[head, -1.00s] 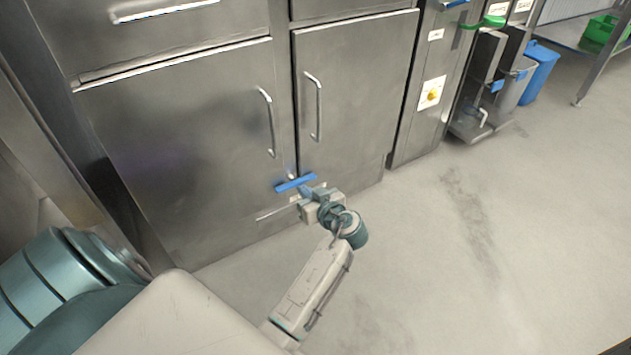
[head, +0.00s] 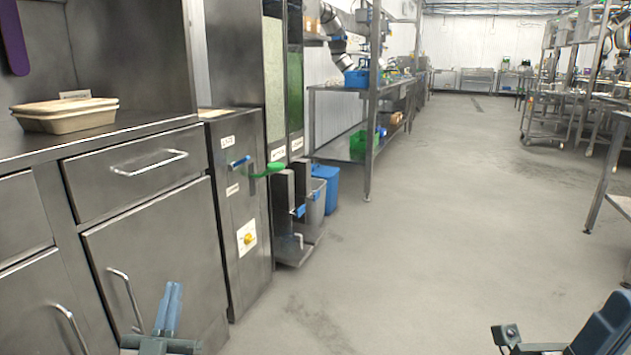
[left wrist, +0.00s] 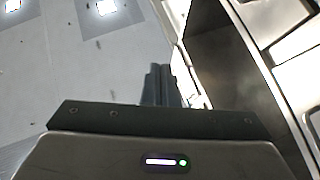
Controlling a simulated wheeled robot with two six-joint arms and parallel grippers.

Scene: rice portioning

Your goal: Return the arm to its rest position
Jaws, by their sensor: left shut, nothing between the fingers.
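My left gripper (head: 172,290) shows at the bottom left of the head view, in front of the steel cabinet doors. Its two blue fingers are together, point up and hold nothing. In the left wrist view the shut fingers (left wrist: 160,78) rise in front of a pale surface with bright panels. Part of my right arm's end (head: 603,328) shows at the bottom right corner of the head view, cut off by the frame; its finger state is unclear.
A steel counter (head: 165,124) with cabinets stands at left, bearing a stack of tan containers (head: 65,117). Beyond it are a dispenser unit (head: 238,215), a blue bin (head: 328,188) and a shelf rack (head: 340,155). The floor (head: 440,220) in the middle is open.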

